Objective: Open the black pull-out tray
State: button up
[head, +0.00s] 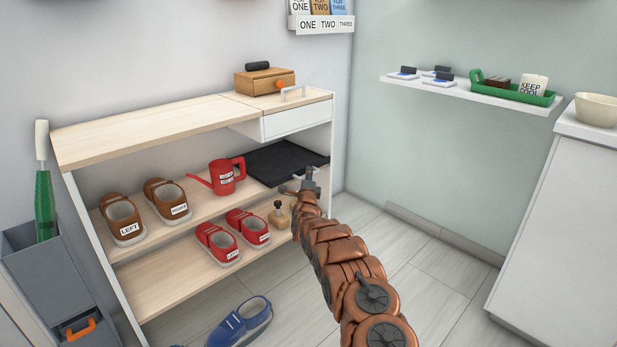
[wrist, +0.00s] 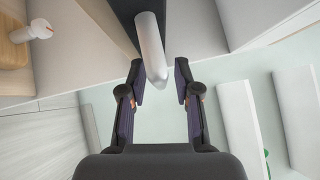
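The black pull-out tray (head: 285,158) is a flat dark panel at the right end of the shelf unit, below the white drawer. My gripper (head: 309,178) is at the tray's front edge. In the wrist view, the dark tray (wrist: 113,14) is at the top, and a pale grey rounded handle (wrist: 151,48) sticks out from it. The two fingers of my gripper (wrist: 160,84) are spread, with the handle's end between their tips. Gaps show on both sides of the handle. The handle is hard to make out in the head view.
The white drawer (head: 297,119) with a bar handle is just above the tray. A red watering can (head: 226,178) stands left of it. Red shoes (head: 218,243) and a small bottle-like object (head: 279,214) are on the lower shelf. The floor (head: 395,226) right of the unit is clear.

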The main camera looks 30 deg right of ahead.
grip_shut()
dwell(0.5)
